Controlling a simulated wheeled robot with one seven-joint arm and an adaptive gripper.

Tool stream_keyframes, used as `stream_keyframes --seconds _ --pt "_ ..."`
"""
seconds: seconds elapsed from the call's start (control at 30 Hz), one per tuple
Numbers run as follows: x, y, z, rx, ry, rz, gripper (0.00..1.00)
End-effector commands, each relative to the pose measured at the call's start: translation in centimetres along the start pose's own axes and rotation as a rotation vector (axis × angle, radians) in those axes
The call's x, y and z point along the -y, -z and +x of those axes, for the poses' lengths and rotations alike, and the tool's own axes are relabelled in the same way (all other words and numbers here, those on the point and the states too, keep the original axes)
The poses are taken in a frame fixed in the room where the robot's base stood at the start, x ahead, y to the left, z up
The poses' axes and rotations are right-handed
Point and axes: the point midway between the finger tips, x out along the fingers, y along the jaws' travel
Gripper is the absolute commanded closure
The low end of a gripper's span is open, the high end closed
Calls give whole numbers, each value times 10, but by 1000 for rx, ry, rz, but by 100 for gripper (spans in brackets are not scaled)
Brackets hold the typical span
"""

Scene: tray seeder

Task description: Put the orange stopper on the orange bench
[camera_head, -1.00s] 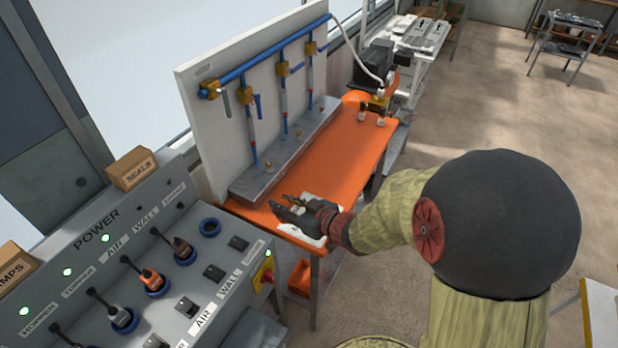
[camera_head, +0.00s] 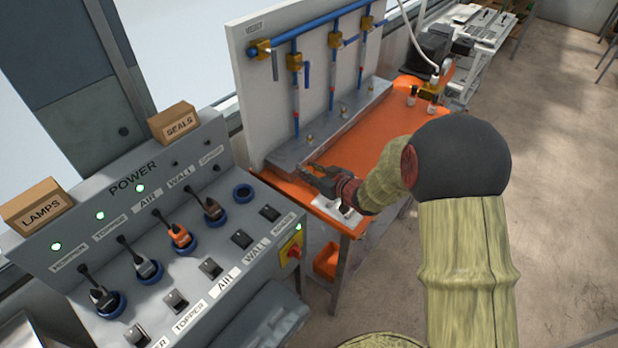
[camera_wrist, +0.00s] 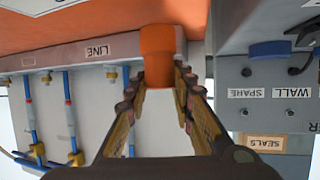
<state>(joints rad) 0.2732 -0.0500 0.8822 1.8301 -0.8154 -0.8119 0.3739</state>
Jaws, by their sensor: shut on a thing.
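The orange stopper (camera_wrist: 159,52) shows in the wrist view as a short orange cylinder, wider at one end. My gripper (camera_wrist: 160,82) is shut on it, with a finger on each side. In the head view my gripper (camera_head: 312,178) is over the near left end of the orange bench (camera_head: 378,140), close to the grey metal strip. The stopper is not clear in the head view. The orange bench top also fills the upper left of the wrist view (camera_wrist: 70,30). I cannot tell whether the stopper touches the bench.
A white sheet (camera_head: 338,212) lies at the bench's near corner. A grey power console (camera_head: 150,215) with plugs stands at left, with boxes marked LAMPS (camera_head: 40,205) and SEALS (camera_head: 175,122). A white board with blue pipes (camera_head: 300,60) backs the bench. The bench's middle is clear.

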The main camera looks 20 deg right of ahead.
Motion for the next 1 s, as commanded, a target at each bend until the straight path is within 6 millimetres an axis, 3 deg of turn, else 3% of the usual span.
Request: stream_keyframes --seconds 0.03,0.13,0.53,0.57,0.87,1.0 --pt "0 -13 4 2 0 1 100" --pt "0 -24 9 2 0 2 100" --pt "0 -26 10 2 -1 2 100" --pt "0 -26 9 2 -1 2 75" --pt "0 -26 9 2 -1 2 58" --pt "0 -25 9 2 -1 2 58"
